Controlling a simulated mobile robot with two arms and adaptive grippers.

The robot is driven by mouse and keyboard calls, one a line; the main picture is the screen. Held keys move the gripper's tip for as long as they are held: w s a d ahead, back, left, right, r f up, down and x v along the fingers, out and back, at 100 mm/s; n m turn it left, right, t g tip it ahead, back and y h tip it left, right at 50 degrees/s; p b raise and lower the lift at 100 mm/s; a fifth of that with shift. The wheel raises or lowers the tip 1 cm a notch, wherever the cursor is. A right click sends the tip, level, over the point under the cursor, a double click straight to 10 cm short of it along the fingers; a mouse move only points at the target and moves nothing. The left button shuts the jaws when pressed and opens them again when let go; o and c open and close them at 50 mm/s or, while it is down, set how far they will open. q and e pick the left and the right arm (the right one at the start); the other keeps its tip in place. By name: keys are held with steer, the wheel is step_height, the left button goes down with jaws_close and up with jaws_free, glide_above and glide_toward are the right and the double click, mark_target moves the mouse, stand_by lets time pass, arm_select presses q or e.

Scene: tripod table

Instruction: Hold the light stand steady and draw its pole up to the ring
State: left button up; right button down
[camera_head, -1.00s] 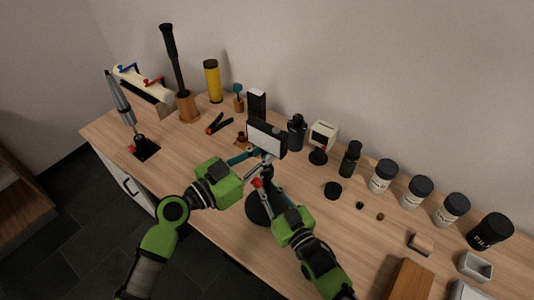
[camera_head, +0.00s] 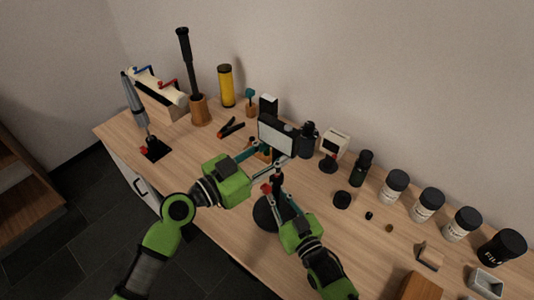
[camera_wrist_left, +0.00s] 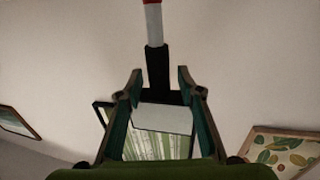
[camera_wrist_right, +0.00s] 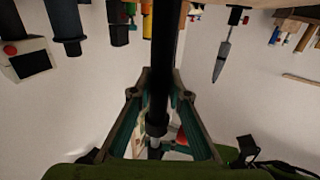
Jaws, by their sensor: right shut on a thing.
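The light stand has a round black base (camera_head: 264,213) on the table and a lamp panel (camera_head: 278,137) on top. My left gripper (camera_head: 274,155) is just below the panel. In the left wrist view its fingers (camera_wrist_left: 159,76) are apart, on either side of the black neck (camera_wrist_left: 158,64); a gap shows. The panel (camera_wrist_left: 162,118) lies beyond. A grey pole section (camera_wrist_left: 153,28) with a red ring (camera_wrist_left: 152,2) shows at the top edge. My right gripper (camera_head: 276,190) is lower on the stand. In the right wrist view its fingers (camera_wrist_right: 160,80) are shut on the black pole (camera_wrist_right: 161,100).
Several labelled jars (camera_head: 427,205) line the right back. A wooden block (camera_head: 421,287) is at the front right. Clamps (camera_head: 231,127) lie to the left. The front left table is clear.

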arm_select(q)
steer(key=v, duration=1.1)
steer(key=shift+s+a, duration=0.3)
arm_select(e)
steer(key=c, duration=1.8)
jaws_free()
steer(key=shift+c, duration=0.2)
steer(key=shift+s, duration=0.1)
